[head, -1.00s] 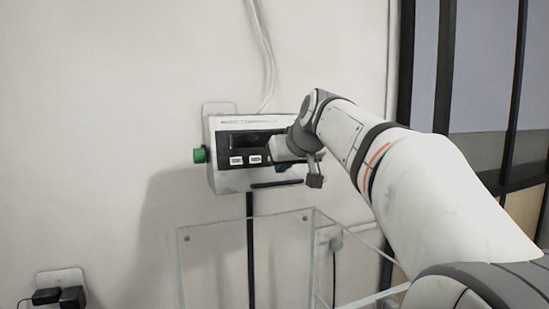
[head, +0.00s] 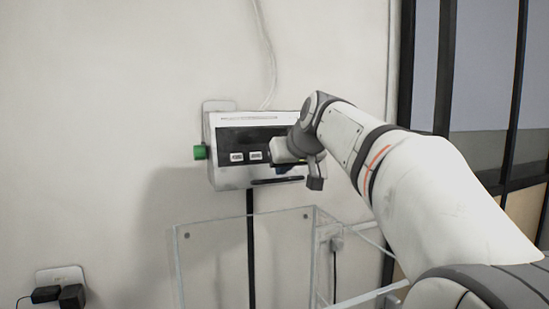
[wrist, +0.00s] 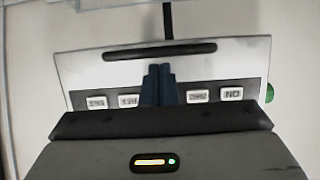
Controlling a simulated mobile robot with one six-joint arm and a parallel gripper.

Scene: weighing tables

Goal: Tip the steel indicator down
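The steel indicator (head: 230,178) hangs on the wall in the head view, with a dark display panel, white buttons and a green knob (head: 200,152) on its left side. My gripper (head: 281,169) is in front of the right part of its face and hides some of it. In the wrist view the indicator (wrist: 230,55) appears upside down. There my gripper's blue fingers (wrist: 159,70) are together, with nothing seen between them, over the face between the middle buttons and near the dark slot. I cannot tell whether the fingertips touch it.
A clear-walled box (head: 205,228) stands below the indicator. Wall sockets with black plugs (head: 72,295) are at lower left. A cable (head: 266,60) runs up the wall above the indicator. A dark-framed partition (head: 443,70) is at the right.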

